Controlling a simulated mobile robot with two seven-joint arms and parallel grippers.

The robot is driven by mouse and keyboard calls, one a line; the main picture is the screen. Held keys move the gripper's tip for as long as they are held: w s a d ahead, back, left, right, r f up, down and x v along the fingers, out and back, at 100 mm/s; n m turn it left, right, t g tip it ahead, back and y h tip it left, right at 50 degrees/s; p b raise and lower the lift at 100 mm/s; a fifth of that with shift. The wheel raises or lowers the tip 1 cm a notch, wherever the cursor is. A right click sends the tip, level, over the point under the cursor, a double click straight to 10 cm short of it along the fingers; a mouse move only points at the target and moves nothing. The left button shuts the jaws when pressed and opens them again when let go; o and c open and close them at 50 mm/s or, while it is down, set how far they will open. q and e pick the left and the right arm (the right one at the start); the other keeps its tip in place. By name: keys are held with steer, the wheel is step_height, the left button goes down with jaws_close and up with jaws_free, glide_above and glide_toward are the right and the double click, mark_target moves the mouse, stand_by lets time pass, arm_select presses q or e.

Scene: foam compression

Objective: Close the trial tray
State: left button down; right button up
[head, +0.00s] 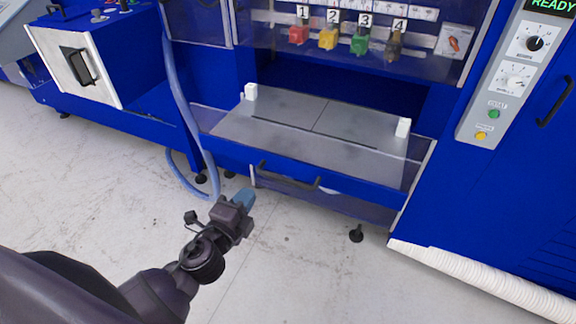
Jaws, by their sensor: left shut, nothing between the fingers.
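The trial tray (278,146) is a grey metal plate with a blue front. It sticks out of the blue machine below the numbered blocks. A dark bar handle (289,177) is on its front face. Two white blocks stand on it, one at the left (251,91) and one at the right (403,127). My left gripper (245,198) is shut and empty. In the picture it is just left of and below the handle, apart from it. My right gripper is not in view.
A blue hose (184,110) hangs left of the tray. A control panel (508,75) reading READY is at the right. A white corrugated duct (490,283) lies on the floor at the lower right. The grey floor (330,275) before the tray is clear.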

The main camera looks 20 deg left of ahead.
arm_select(q)
glide_toward(277, 152)
steer(key=shift+m, duration=0.3)
steer(key=w+p, duration=0.1)
steer(key=w, duration=0.5)
steer(key=shift+w+p, duration=0.3)
steer(key=shift+w, duration=0.45)
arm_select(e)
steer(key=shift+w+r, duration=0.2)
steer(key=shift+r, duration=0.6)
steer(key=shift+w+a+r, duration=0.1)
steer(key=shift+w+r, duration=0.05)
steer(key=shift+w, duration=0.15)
